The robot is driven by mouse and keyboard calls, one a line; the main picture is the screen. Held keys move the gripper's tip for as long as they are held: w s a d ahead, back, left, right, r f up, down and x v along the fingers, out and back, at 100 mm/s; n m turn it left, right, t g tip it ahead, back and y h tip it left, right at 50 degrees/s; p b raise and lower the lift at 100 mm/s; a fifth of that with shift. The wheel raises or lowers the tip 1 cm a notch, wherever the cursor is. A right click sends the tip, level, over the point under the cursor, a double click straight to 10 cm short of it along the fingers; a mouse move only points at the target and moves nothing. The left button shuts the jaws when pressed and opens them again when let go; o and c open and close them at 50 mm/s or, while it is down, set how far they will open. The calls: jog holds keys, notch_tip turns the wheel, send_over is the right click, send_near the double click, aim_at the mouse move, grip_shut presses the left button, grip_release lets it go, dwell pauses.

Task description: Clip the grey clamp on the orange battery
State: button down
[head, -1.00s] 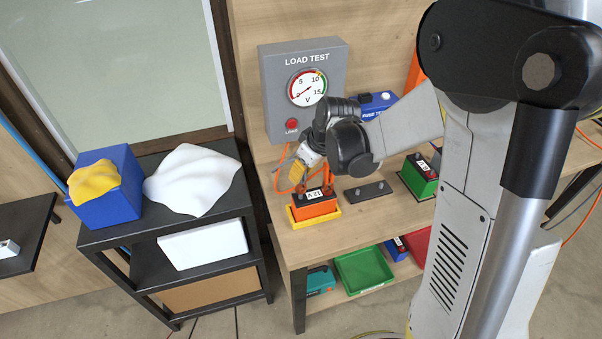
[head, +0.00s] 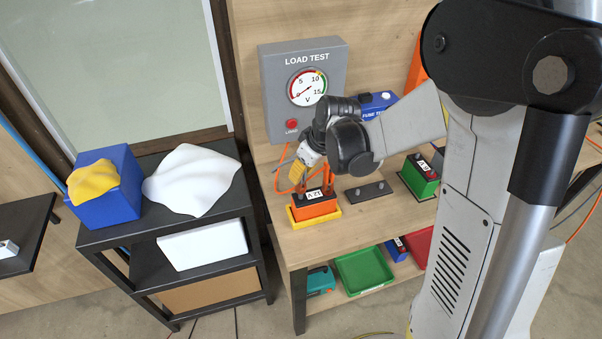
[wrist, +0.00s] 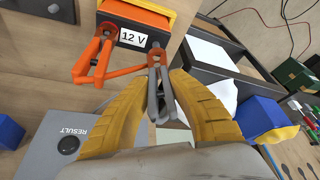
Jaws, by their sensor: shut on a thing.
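The orange battery (head: 316,209), labelled 12 V, stands in a yellow tray (head: 330,221) at the bench's front left; it shows at the top of the wrist view (wrist: 138,18). An orange clamp (wrist: 96,62) is on its left terminal in the wrist view. My gripper (wrist: 160,84) has its yellow fingers shut on the grey clamp (wrist: 168,98). The grey clamp's jaws are at the battery's right terminal in that view; I cannot tell whether they grip it. In the head view my gripper (head: 301,172) is just above the battery, and the grey clamp is mostly hidden.
The grey LOAD TEST box (head: 275,90) stands behind the battery. A dark plate with posts (head: 368,192) and a green battery (head: 418,176) are to its right. A black shelf cart (head: 235,205) with a white cloth (head: 190,180) stands to the left. Orange cable lies near the gripper.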

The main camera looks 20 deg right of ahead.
aim_at(304, 177)
jog(key=shift+f+b, duration=1.55)
jog(key=shift+f, duration=0.15)
jog(key=c, duration=1.2)
grip_release()
jog(key=shift+r, duration=0.2)
jog(key=v, duration=1.1)
jog(key=shift+s+d+r, duration=0.1)
jog(key=shift+s+r, duration=0.05)
jog(key=shift+r, duration=0.25)
jog(key=s+f+m+t+b, duration=0.1)
jog(key=s+f+m+b, duration=0.1)
jog(key=s, duration=0.3)
jog(key=s+a+f+m+t+h+b, duration=0.1)
jog(key=s+f+m+b, duration=0.1)
jog(key=s, duration=0.3)
jog(key=s+a+f+m+t+h+b, duration=0.1)
jog(key=s+f+m+b, duration=0.1)
jog(key=s+b, duration=0.2)
jog(key=shift+s+a, duration=0.2)
jog(key=shift+s, duration=0.75)
